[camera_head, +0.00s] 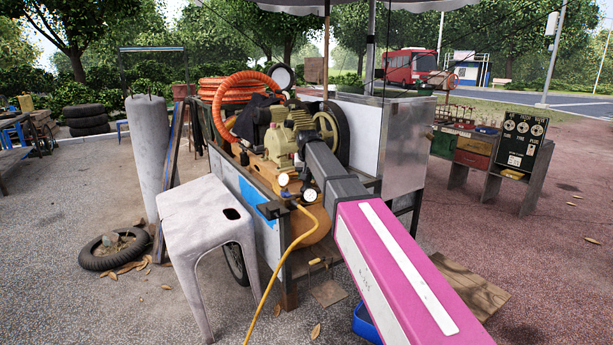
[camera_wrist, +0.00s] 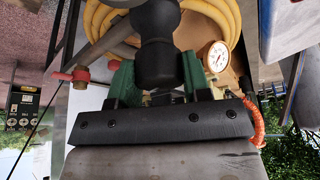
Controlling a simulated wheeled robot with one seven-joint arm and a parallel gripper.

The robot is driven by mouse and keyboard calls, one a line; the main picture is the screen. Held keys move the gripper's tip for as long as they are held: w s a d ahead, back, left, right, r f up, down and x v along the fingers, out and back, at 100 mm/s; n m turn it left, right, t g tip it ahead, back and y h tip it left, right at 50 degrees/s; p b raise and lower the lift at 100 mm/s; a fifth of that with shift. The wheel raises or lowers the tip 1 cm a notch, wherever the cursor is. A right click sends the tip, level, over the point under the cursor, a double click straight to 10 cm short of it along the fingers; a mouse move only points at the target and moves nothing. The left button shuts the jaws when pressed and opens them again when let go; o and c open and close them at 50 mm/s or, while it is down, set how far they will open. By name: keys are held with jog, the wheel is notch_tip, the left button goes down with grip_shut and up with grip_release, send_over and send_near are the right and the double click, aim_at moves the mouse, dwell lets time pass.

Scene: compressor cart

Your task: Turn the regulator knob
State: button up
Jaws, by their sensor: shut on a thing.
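The black regulator knob (camera_wrist: 155,62) is in the middle of the wrist view, with a rounded, stepped body. My gripper (camera_wrist: 158,78) has its green fingers on either side of the knob and is shut on it. A white-faced gauge (camera_wrist: 216,57) sits just right of the fingers. In the head view two small gauges (camera_head: 310,195) show at the cart's front corner, beside my arm. My gripper and the knob cannot be made out in the head view.
The compressor cart (camera_head: 382,150) stands ahead. A yellow hose (camera_head: 270,285) hangs from its front corner, and a red-handled valve (camera_wrist: 76,75) shows left in the wrist view. A white stool (camera_head: 205,205) stands left of the cart. Open pavement (camera_head: 75,215) lies farther left.

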jog(key=n+y, duration=0.1)
jog(key=n, duration=0.3)
jog(key=shift+n+y, duration=0.3)
jog(key=shift+y, duration=0.1)
jog(key=n+g+y, duration=0.1)
jog(key=n, duration=0.2)
jog(key=shift+n, duration=0.3)
jog(key=n+g+y, duration=0.1)
jog(key=n, duration=0.3)
jog(key=shift+g, duration=0.4)
jog(key=shift+n+g, duration=0.6)
jog(key=shift+n, duration=1.3)
jog(key=o, duration=0.9)
